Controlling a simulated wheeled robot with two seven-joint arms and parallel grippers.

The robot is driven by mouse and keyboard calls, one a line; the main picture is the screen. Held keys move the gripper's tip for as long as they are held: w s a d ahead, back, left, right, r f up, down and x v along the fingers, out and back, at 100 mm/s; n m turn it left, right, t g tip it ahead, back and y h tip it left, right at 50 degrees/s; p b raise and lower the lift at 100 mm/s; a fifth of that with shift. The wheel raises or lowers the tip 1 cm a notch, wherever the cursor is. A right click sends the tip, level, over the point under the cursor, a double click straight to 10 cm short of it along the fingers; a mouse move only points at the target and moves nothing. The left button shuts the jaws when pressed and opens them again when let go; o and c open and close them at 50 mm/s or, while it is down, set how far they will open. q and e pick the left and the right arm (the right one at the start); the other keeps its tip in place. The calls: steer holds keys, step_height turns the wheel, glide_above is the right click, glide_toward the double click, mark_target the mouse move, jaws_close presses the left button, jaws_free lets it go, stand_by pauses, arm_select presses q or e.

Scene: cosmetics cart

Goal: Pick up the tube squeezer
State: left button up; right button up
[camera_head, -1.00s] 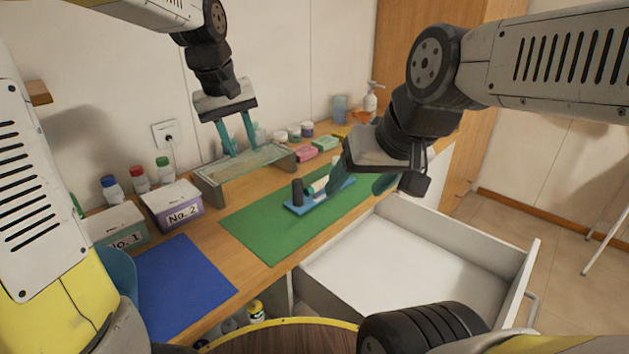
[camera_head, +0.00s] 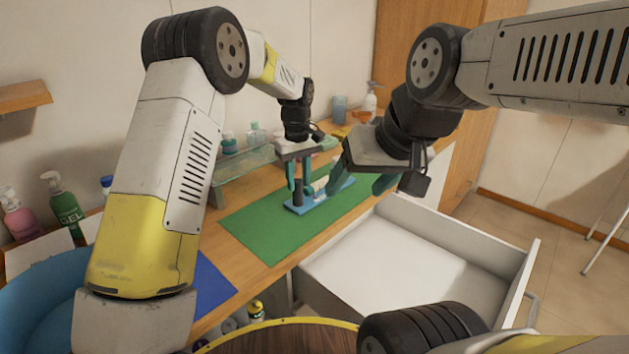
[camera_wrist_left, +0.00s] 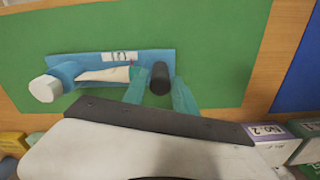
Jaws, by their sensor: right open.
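The tube squeezer has a blue base (camera_head: 302,208) with a black upright post (camera_head: 297,191) at its left end and a pale tube lying along it. It rests on the green mat. In the left wrist view the blue base (camera_wrist_left: 92,59), the white-capped tube (camera_wrist_left: 105,75) and the black post (camera_wrist_left: 161,77) show clearly. My left gripper (camera_head: 299,188) points down at the post end. Its fingers are apart, on either side of the post, with gaps visible. My right gripper (camera_head: 360,186) is open and empty, near the squeezer's right end, partly hiding it.
The green mat (camera_head: 262,228) lies on the wooden counter, with a blue mat (camera_head: 212,287) to its left. An open white drawer (camera_head: 400,268) sticks out at the right. A glass shelf (camera_head: 240,163) and bottles stand behind.

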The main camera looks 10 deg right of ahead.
mark_target(298, 189)
arm_select(q)
steer(key=shift+w+a+f, duration=0.1)
steer(key=shift+w+f, duration=0.05)
steer(key=shift+f, duration=1.8)
jaws_close()
steer(key=shift+r, duration=0.1)
steer(key=shift+r, duration=0.45)
steer(key=r, duration=0.2)
steer(key=shift+s+r, duration=0.2)
steer(key=shift+r, duration=0.2)
steer(key=s+a+r, duration=0.1)
steer(key=s, duration=1.4)
steer(key=shift+s+a, duration=0.3)
steer(key=shift+a, duration=0.05)
steer(key=shift+r, duration=0.1)
